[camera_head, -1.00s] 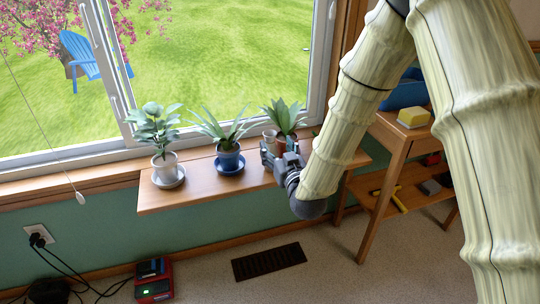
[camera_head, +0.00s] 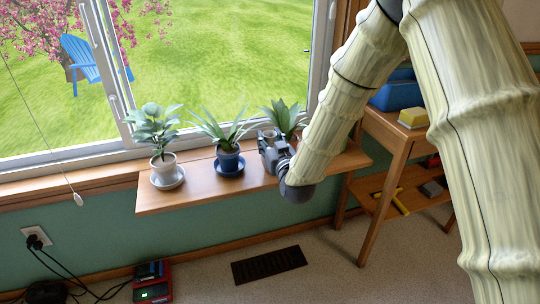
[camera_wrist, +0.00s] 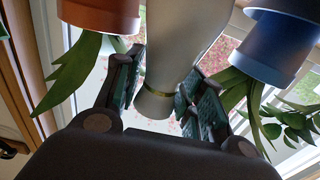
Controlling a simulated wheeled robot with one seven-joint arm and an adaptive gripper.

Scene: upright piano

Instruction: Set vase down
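The pale grey vase (camera_wrist: 180,45) with a thin gold band stands between my two fingers in the wrist view, which is upside down. My gripper (camera_wrist: 163,82) is closed around its narrower part near the band, with a finger against each side. In the head view, my gripper (camera_head: 270,142) is over the wooden shelf (camera_head: 205,192) below the window, right of the blue pot. Only the vase's top (camera_head: 267,134) shows there. Its base is hidden, so I cannot tell whether it touches the shelf.
The blue pot (camera_head: 229,160) with a spiky plant is close on the left; it shows in the wrist view (camera_wrist: 270,45). A terracotta pot (camera_wrist: 103,12) is close on the other side. A white pot (camera_head: 164,169) stands farther left. The shelf's front strip is clear.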

